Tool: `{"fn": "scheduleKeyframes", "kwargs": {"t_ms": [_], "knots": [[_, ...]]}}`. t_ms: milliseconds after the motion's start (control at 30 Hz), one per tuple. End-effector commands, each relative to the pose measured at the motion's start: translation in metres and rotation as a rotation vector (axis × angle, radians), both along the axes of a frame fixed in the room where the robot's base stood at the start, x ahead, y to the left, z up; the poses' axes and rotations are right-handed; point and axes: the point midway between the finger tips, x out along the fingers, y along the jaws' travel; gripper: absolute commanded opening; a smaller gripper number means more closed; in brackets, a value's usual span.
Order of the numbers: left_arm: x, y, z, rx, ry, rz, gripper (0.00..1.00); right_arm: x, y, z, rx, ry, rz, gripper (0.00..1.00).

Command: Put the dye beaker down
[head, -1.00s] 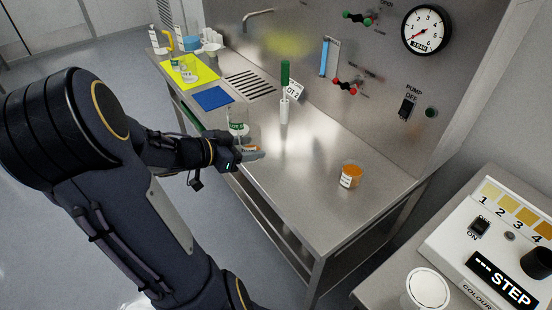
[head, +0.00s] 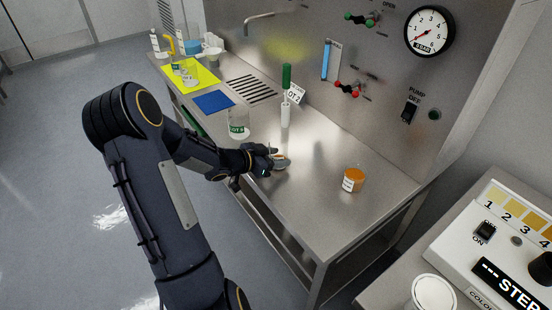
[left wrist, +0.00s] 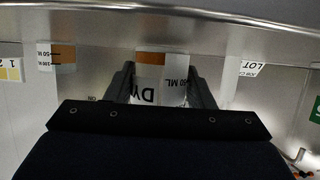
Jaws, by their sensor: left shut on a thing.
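My left gripper (head: 277,160) is shut on the dye beaker (head: 283,161), over the middle of the steel bench (head: 310,215). In the left wrist view the beaker (left wrist: 150,85) stands between the two dark fingers, with orange liquid and a white label with upside-down letters starting "DY". That picture is inverted, so the beaker looks upright. In the head view the hand hides most of it. Its base is close to the bench top; I cannot tell whether it touches. My right gripper is not in view.
Another beaker with orange liquid (head: 353,179) stands to the right on the bench. A clear beaker with a green label (head: 238,122) stands to the left. A green-handled tool in a white holder (head: 286,105) is behind. A blue mat (head: 213,101) and yellow mat (head: 190,75) lie farther back.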

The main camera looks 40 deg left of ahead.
Motion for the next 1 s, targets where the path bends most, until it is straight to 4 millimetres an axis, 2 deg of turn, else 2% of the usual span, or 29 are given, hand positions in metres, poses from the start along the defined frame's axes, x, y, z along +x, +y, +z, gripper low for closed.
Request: {"fn": "scheduleKeyframes", "kwargs": {"t_ms": [400, 433, 567, 600, 933, 1000], "knots": [[-0.0001, 0.0002, -0.0059, 0.0, -0.001, 0.001, 0.25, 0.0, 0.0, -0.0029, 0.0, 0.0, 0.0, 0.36], [-0.0002, 0.0003, -0.0053, 0.001, 0.0, 0.001, 0.51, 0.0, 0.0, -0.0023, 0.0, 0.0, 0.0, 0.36], [-0.0003, 0.0004, -0.0048, 0.001, 0.0, 0.001, 0.68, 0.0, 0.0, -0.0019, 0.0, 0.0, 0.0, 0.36], [-0.0003, 0.0004, -0.0048, 0.001, 0.0, 0.001, 0.7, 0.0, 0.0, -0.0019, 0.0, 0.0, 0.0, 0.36], [-0.0003, 0.0005, 0.0013, 0.002, -0.002, 0.0, 0.7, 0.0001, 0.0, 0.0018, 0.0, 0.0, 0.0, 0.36], [-0.0074, 0.0032, 0.0021, 0.004, 0.0, 0.002, 0.7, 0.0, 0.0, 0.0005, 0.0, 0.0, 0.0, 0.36]]}}
